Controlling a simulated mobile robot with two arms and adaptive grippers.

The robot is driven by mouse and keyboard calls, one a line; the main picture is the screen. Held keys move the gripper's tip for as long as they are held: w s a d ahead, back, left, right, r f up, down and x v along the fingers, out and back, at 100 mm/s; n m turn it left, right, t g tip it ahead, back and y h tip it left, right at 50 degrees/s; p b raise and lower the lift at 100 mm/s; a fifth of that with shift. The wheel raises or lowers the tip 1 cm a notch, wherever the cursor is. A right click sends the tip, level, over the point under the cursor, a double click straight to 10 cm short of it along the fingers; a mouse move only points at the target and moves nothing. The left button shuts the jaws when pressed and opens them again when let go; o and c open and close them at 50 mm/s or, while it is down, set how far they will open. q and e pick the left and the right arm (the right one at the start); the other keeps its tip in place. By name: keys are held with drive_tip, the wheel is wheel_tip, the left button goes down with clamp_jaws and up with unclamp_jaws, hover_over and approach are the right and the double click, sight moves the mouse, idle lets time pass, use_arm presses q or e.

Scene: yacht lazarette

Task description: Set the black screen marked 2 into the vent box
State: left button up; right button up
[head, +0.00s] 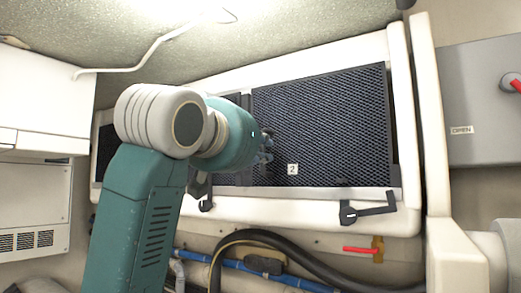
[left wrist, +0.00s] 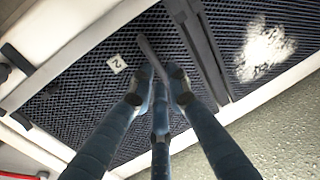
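The black mesh screen marked 2 (head: 325,120) stands at the right bay of the pale vent box (head: 403,120). Its white label shows near its lower left. I cannot tell whether it sits fully inside the frame. My left gripper (head: 266,147) is at the screen's left part, beside the label. In the left wrist view the fingers (left wrist: 158,80) close around a thin dark bar (left wrist: 147,50) on the screen (left wrist: 85,95). The contact is partly hidden. My right gripper is not in view.
Another black screen, partly behind my arm, fills the left bay; a whitish patch (left wrist: 265,50) marks it. Black latches (head: 367,210) (head: 205,204) project below the box. A black hose (head: 290,245), blue pipe and red-handled valve (head: 362,249) run underneath. A grey panel (head: 480,100) stands right.

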use_arm(q)
drive_tip(key=o, duration=0.5)
drive_tip(key=shift+r, duration=0.1)
drive_tip(key=shift+c, duration=0.2)
drive_tip(key=v, duration=1.2)
drive_tip(key=shift+s, duration=0.15)
